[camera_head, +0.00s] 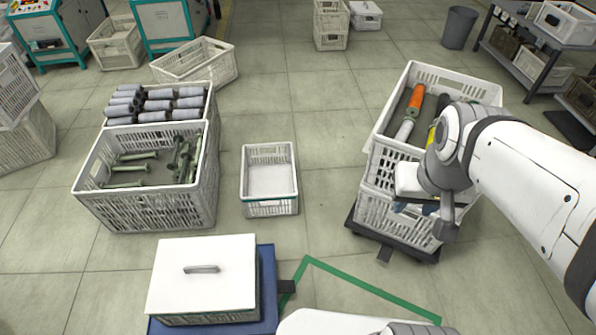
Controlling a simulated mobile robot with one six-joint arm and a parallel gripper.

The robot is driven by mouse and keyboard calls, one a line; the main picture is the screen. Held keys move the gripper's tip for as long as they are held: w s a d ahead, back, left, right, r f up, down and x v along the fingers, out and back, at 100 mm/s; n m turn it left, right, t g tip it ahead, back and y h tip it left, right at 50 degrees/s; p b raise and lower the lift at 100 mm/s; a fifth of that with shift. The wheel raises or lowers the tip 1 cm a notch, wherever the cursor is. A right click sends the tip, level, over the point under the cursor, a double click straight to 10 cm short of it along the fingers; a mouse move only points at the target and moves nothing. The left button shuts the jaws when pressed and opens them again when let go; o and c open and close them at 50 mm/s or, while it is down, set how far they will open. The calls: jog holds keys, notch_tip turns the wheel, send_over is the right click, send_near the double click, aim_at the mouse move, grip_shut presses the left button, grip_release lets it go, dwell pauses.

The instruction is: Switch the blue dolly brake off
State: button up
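The blue dolly (267,290) is on the floor at the bottom left of the middle, under a white lidded crate (205,272). A dark block (288,287), which looks like its brake pedal, sticks out from its right side. I cannot tell from this view how the brake is set. My gripper (415,208) is at the right, in front of a stack of white crates and well away from the blue dolly. Its fingers are small and partly hidden behind its white housing, so I cannot tell if they are open.
A dark dolly (363,232) with its own pedal (385,254) carries the right crate stack (374,212). Green floor tape (360,284) lies right of the blue dolly. A small empty crate (269,205) and a crate of green bobbins (148,212) stand behind it.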

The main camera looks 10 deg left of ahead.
aim_at(285, 287)
jog(key=shift+s, duration=0.1)
